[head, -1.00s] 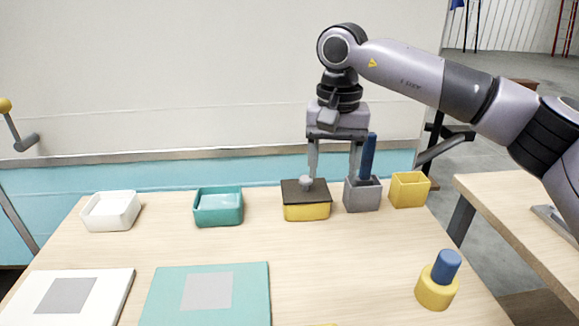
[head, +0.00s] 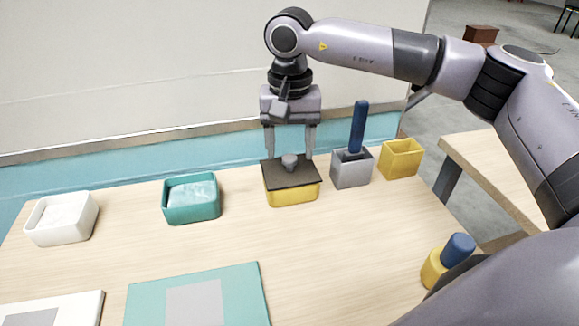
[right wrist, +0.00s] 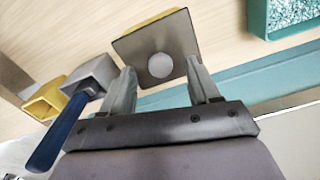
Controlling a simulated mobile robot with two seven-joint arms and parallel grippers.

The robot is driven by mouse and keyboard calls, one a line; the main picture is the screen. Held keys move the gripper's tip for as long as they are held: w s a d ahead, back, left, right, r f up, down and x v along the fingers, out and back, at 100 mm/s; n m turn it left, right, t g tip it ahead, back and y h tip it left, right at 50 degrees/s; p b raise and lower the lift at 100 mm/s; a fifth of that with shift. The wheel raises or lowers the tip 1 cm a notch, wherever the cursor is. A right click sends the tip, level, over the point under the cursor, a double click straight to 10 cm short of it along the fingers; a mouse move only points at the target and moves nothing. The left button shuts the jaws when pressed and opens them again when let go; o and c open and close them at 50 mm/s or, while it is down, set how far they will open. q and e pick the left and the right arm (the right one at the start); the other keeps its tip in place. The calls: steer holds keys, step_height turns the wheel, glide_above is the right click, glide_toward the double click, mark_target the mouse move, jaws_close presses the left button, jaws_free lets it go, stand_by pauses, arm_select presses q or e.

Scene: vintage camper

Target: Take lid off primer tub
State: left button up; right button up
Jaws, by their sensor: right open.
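The primer tub (head: 292,197) is a yellow box near the back middle of the table, in the head view. Its dark lid (head: 275,174) sits on top, with a round grey knob (head: 289,161) in the middle. My right gripper (head: 289,156) is open and empty at the lid, its two fingers to either side of the knob as seen from the head. In the right wrist view the lid (right wrist: 140,46) and its knob (right wrist: 160,65) lie between and just beyond the open fingertips. I cannot tell whether a finger touches the lid. My left gripper is not in view.
A grey holder (head: 351,175) with a blue-handled tool (head: 358,128) stands just right of the tub. A yellow box (head: 401,158) is farther right. Teal (head: 191,212) and white (head: 63,231) tubs stand left. A blue-topped yellow object (head: 435,270) is at front right. The middle table is clear.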

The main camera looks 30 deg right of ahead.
mark_target(290, 157)
steer(key=shift+f, duration=0.7)
steer(key=shift+w, duration=0.1)
jaws_close()
steer(key=shift+r, duration=0.15)
step_height(290, 157, up, 20)
steer(key=p, duration=0.2)
steer(key=shift+f, duration=0.2)
